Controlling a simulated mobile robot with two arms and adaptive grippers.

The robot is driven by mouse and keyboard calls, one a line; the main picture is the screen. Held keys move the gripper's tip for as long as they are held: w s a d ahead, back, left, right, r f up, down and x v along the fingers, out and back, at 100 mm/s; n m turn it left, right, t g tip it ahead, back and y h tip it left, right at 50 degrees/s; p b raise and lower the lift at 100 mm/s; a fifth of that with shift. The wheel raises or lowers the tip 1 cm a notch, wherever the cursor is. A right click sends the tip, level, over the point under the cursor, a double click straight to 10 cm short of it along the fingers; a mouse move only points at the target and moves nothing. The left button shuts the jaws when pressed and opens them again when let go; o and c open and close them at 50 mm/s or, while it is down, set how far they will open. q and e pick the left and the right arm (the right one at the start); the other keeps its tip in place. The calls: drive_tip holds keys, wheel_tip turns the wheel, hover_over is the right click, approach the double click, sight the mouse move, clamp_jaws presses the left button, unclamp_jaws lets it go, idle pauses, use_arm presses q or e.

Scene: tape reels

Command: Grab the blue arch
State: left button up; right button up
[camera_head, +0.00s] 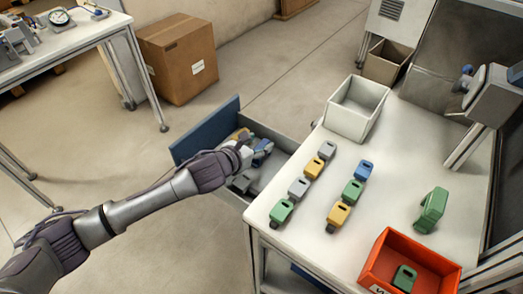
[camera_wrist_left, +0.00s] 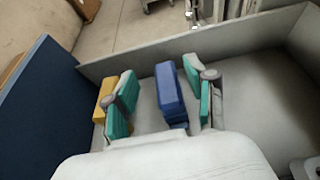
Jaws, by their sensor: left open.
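The blue arch (camera_wrist_left: 169,88) stands inside an open drawer (camera_head: 275,159) and shows in the left wrist view between the two fingers of my left gripper (camera_wrist_left: 163,98). Gaps show between it and the teal finger pads on both sides. In the head view my left gripper (camera_head: 250,149) reaches into the drawer and partly hides what lies there; a bit of blue (camera_head: 264,149) shows beside the fingers. My left gripper is open. My right gripper is not in view.
A yellow piece (camera_wrist_left: 103,98) lies just left of my left finger, near the blue drawer front (camera_wrist_left: 45,105). The white table (camera_head: 300,222) beside the drawer bears several coloured pieces, a white bin (camera_head: 346,121) and a red bin (camera_head: 372,271). A cardboard box (camera_head: 178,62) stands on the floor.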

sight(265, 141)
use_arm(q)
drive_tip(key=x, duration=0.4)
drive_tip(key=shift+d+f, duration=0.25)
drive_tip(key=shift+d, duration=0.05)
drive_tip(key=shift+c, duration=0.3)
clamp_jaws()
